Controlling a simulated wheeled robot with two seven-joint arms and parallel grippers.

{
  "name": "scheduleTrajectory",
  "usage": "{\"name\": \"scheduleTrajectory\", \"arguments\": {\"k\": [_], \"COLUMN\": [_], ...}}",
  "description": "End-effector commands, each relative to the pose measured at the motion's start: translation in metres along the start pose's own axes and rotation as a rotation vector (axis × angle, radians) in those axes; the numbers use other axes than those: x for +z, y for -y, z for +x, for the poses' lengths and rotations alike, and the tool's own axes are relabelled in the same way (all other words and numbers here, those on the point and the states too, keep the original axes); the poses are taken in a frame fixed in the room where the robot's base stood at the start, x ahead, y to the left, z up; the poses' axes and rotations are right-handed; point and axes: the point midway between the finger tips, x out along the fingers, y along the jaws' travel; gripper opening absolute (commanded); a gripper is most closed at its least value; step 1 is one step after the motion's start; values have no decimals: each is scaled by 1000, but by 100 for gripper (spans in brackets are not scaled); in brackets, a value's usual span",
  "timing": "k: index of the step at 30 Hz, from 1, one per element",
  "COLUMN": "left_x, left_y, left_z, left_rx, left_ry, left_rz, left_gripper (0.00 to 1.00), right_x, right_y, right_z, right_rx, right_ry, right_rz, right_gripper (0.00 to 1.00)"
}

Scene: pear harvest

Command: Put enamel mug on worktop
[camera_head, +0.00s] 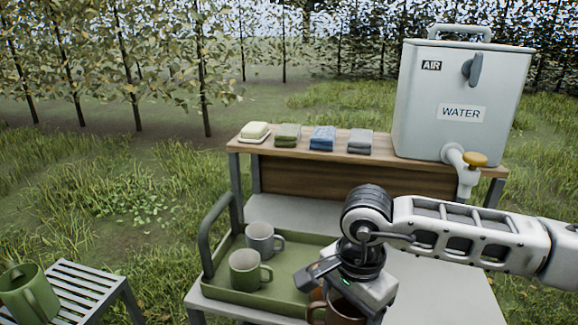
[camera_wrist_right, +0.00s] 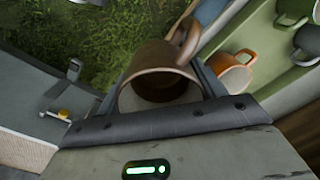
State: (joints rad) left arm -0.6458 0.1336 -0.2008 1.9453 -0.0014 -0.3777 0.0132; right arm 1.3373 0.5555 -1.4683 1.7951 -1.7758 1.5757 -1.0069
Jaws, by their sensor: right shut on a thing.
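My right gripper (camera_wrist_right: 158,92) is shut on a brown mug (camera_wrist_right: 162,62), whose open mouth faces the wrist camera and whose handle points up in that view. In the head view the brown mug (camera_head: 338,312) is partly hidden under my right wrist, at the tray's right end. An orange mug (camera_wrist_right: 236,70) stands in the green tray (camera_head: 252,298); my wrist nearly hides it in the head view. A green mug (camera_head: 248,272) and a grey mug (camera_head: 262,239) also stand in the tray. The pale worktop (camera_head: 440,290) holds the tray. My left gripper is out of view.
A water tank (camera_head: 455,105) with a tap (camera_head: 465,165) stands on the raised wooden shelf (camera_head: 400,160), beside folded cloths (camera_head: 322,138) and a soap dish (camera_head: 254,132). A green jug (camera_head: 28,295) rests on a slatted stand (camera_head: 88,285). The worktop right of the tray looks clear.

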Motion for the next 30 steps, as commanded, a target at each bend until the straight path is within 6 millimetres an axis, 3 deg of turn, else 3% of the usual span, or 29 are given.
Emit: {"name": "scheduleTrajectory", "arguments": {"k": [12, 18, 30], "left_x": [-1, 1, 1], "left_y": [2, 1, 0], "left_z": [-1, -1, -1], "left_rx": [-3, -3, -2], "left_ry": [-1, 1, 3], "left_rz": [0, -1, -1], "left_gripper": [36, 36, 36], "right_x": [-42, -52, -54], "right_y": [-56, -77, -82], "right_z": [-13, -19, -19], "right_rx": [-2, -4, -4], "right_ry": [13, 16, 19], "right_rz": [-602, -841, -910], "right_gripper": [42, 42, 42]}}
